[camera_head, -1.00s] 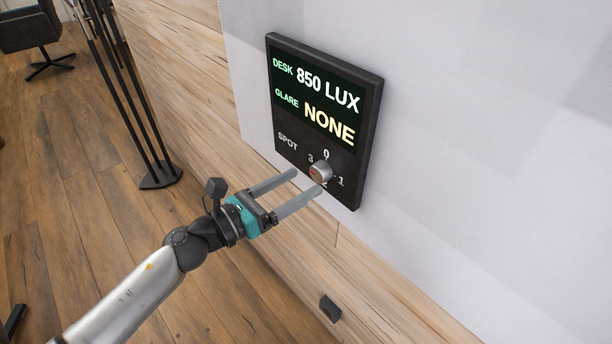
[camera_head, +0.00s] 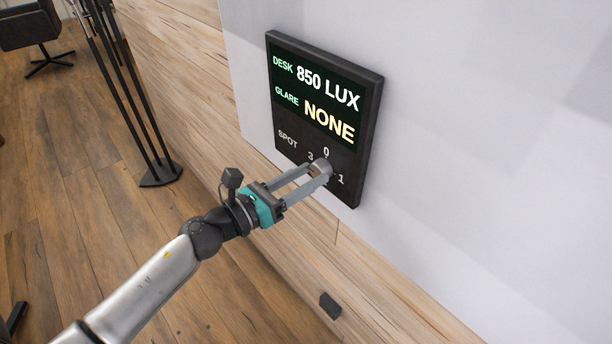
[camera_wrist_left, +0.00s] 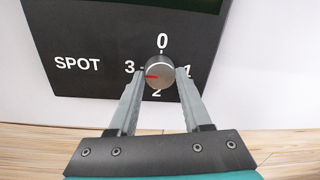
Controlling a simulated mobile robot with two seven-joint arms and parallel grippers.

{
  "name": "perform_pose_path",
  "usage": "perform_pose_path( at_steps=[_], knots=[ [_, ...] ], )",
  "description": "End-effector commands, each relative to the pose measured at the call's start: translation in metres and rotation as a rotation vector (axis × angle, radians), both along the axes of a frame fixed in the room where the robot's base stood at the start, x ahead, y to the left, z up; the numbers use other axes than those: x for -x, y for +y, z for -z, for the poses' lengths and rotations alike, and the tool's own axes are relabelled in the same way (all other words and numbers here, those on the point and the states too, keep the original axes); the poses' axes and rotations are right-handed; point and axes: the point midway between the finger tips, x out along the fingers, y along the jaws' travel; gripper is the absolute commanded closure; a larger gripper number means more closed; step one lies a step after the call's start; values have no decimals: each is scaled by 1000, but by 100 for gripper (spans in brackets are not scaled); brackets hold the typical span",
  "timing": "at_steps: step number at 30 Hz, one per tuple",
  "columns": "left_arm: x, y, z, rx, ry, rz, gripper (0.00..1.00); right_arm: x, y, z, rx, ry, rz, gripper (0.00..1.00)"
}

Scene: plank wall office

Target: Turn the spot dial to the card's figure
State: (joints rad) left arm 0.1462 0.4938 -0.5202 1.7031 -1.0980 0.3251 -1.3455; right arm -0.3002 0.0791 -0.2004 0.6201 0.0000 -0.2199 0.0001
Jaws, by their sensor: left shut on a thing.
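The black wall panel (camera_head: 350,150) shows "DESK 850 LUX" and "GLARE NONE" in the head view. Below them, beside the word SPOT, is the round grey spot dial (camera_wrist_left: 160,73), ringed by 0 at the top, 1 right, 2 at the bottom and 3 left. In the left wrist view its red mark points left, towards 3. My left gripper (camera_head: 318,172) is shut on the dial, one finger on each side, and it hides part of the dial and the 2 in the head view. No card shows in these frames. My right gripper is not in view.
The panel hangs on a white wall (camera_head: 460,170) above wooden planks (camera_head: 300,265). A small black box (camera_head: 330,305) is on the planks below. A black stand (camera_head: 160,176) and a dark chair (camera_head: 35,30) are on the floor at the left.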

Motion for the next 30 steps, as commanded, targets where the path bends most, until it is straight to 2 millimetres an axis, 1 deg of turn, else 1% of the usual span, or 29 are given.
perform_pose_path(
  at_steps=[1,6,8,9,20,30],
  knots=[
    [0,0,0,0,0,0,73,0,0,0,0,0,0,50],
    [0,0,0,0,0,0,92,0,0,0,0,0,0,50],
    [0,0,0,0,0,1,99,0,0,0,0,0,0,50],
    [0,0,0,0,0,1,100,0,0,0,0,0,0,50],
    [0,0,0,36,36,0,100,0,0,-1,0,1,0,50],
    [0,1,0,206,205,0,100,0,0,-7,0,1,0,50]
  ],
)
